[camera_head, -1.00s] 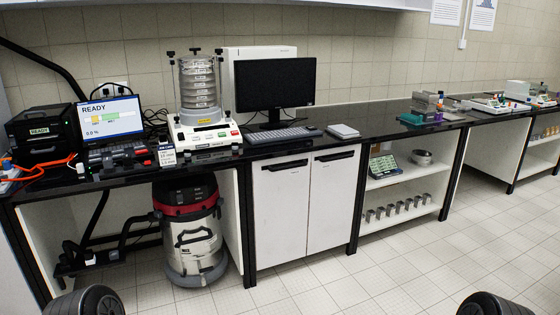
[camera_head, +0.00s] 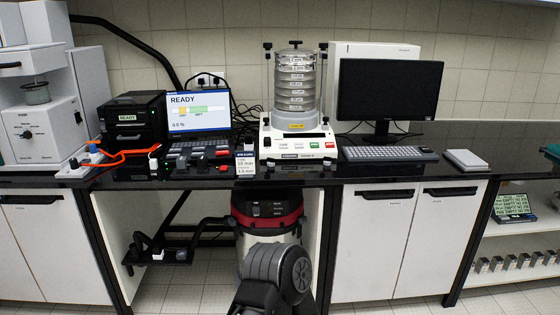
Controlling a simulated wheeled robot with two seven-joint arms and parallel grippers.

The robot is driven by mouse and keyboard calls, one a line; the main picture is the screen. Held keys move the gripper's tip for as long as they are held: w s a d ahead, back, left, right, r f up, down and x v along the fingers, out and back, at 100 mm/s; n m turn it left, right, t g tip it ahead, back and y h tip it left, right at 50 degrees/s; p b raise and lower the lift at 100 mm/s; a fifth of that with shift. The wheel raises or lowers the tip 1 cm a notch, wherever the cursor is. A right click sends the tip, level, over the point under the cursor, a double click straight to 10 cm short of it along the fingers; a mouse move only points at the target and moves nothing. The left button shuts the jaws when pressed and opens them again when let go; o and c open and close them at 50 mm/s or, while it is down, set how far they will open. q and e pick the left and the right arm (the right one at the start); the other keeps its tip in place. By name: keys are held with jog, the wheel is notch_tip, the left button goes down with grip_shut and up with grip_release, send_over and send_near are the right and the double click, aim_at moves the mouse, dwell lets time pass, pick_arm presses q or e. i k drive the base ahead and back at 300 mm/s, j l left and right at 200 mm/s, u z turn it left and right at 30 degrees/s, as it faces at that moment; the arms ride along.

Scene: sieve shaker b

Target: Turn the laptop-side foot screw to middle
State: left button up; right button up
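The sieve shaker (camera_head: 297,142) stands on the black bench with a stack of clear sieves (camera_head: 295,85) clamped on its white base. A laptop (camera_head: 197,112) showing "READY" is to its left. A small dark knob (camera_head: 266,122) shows at the base's laptop-side corner; I cannot tell whether it is the foot screw, or how it is turned. A sign card (camera_head: 245,165) stands at the base's front left. Neither of my grippers is in view. A dark rounded part of my arm shows at the bottom middle.
A keyboard (camera_head: 390,154) and monitor (camera_head: 388,92) stand right of the shaker. A vacuum cleaner (camera_head: 267,215) stands beneath. A strip of black bench top (camera_head: 320,175) in front of the shaker is clear.

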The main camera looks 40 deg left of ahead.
aim_at(271, 162)
jog(key=u, duration=1.35)
jog(key=i+l, duration=1.7)
